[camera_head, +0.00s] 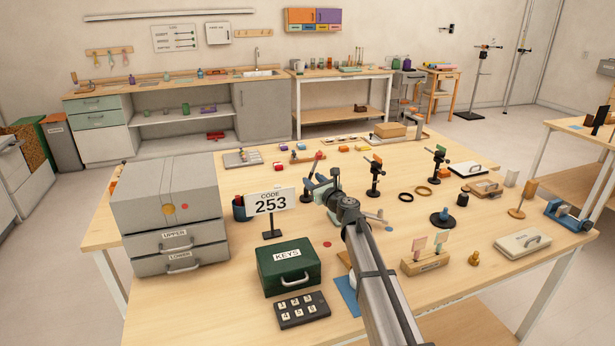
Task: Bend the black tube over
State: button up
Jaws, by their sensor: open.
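My arm reaches in from the bottom of the view, and my gripper (321,180) is open over the middle of the table, behind the code sign. I cannot tell for sure which thing is the black tube. Another dark upright piece (306,190) is partly hidden beside my gripper. Nothing is clearly seen between the fingers.
The code sign "253" (271,203), green KEYS box (290,267) and dark keypad (302,310) stand in front. A grey drawer unit (168,200) is at left. A black ring (406,197) and a tan ring (424,191) lie on the table (200,310).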

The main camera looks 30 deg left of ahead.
jog(key=x, duration=0.4)
jog(key=shift+w+a, duration=0.2)
jog(key=shift+a, duration=0.15)
jog(key=shift+c, duration=0.2)
grip_shut()
